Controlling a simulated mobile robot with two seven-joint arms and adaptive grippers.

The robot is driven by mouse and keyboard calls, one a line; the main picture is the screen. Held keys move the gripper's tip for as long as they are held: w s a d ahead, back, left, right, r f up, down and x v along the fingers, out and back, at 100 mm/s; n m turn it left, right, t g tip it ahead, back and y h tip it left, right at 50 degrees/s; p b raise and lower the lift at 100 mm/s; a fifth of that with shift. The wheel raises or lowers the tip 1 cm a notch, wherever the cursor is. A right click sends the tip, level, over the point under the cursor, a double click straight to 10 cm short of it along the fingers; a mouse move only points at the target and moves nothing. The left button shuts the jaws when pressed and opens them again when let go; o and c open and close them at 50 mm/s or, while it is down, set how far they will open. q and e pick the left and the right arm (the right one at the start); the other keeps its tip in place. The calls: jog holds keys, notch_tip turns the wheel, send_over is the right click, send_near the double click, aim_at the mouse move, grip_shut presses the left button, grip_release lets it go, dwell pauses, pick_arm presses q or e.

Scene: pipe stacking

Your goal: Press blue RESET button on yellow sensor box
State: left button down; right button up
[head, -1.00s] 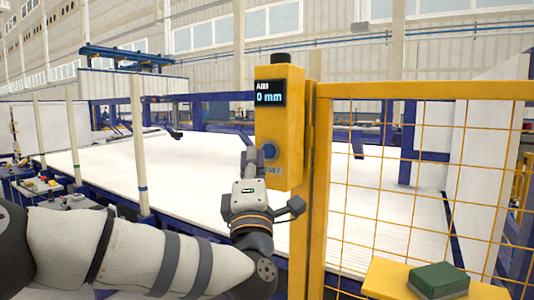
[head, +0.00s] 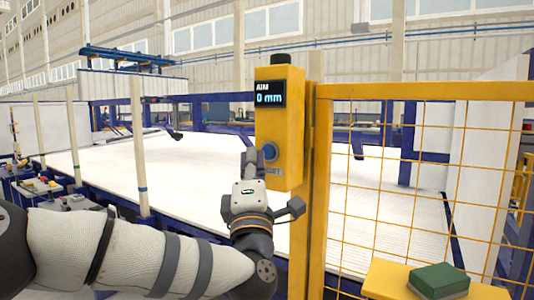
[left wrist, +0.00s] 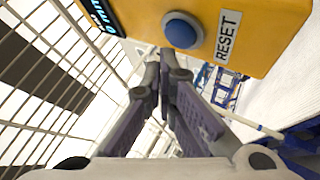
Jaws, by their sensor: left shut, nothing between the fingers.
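The yellow sensor box (head: 286,115) is fixed upright on a yellow post, with a small screen (head: 269,95) reading "0 mm". The round blue RESET button (head: 270,151) sits low on its front face. In the left wrist view the blue button (left wrist: 183,31) shows beside a RESET label (left wrist: 228,36). My left gripper (head: 250,158) is shut and empty, just left of the button. In the left wrist view its fingertips (left wrist: 160,60) are together, a little below the button, and appear apart from it. My right gripper is not in view.
A yellow mesh fence (head: 410,175) runs right from the post. A green block (head: 438,280) lies on a yellow ledge at the lower right. A wide white table surface (head: 190,170) lies behind the box. Pale upright posts (head: 138,145) stand at the left.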

pick_arm(q)
jog(key=shift+w+d, duration=0.25)
jog(key=shift+w, duration=0.05)
jog(key=shift+w+d+b, duration=0.2)
jog(key=shift+w+b, duration=0.1)
jog(key=shift+b, duration=0.1)
dwell(0.6)
jog(key=shift+s, duration=0.1)
jog(key=shift+s+a+p, duration=0.45)
jog(key=shift+s+p, duration=0.05)
jog(key=shift+s, duration=0.05)
